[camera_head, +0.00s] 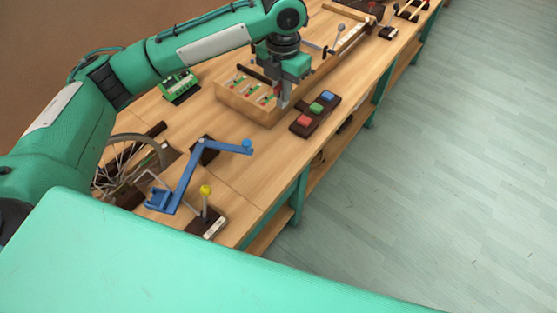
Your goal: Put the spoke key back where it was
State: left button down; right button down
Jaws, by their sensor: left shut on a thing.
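My left gripper (283,101) points down at the right end of a wooden box (244,107) on the bench. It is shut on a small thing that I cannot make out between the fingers. I cannot tell whether the fingers touch the box. The box holds small red and green items in its top. I cannot pick out the spoke key for certain. A spoked wheel (161,152) lies at the bench's near left, partly hidden by my left arm. My right gripper is not in view.
A dark block with red, green and blue buttons (315,110) stands right of the box. A blue jointed arm (185,180) and a yellow-knobbed stand (206,207) are nearer. A green device (179,85) stands behind.

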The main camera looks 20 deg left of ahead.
aim_at(279, 105)
pick_arm(q)
jog(key=shift+s+a+f+b, duration=0.2)
jog(key=shift+a+b, duration=0.15)
jog(key=shift+b, duration=0.65)
jog(key=shift+f, duration=0.1)
notch_tip(279, 105, down, 20)
jog(key=shift+a+r, duration=0.1)
jog(key=shift+r, duration=0.15)
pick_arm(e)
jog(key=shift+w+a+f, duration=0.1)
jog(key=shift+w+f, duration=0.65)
pick_arm(q)
jog(key=shift+f+p, duration=0.15)
jog(key=shift+p, duration=0.15)
jog(key=c, duration=1.5)
grip_release()
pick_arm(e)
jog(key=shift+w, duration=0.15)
pick_arm(q)
notch_tip(279, 105, up, 12)
jog(key=shift+r+b, duration=0.2)
jog(key=shift+b, duration=0.15)
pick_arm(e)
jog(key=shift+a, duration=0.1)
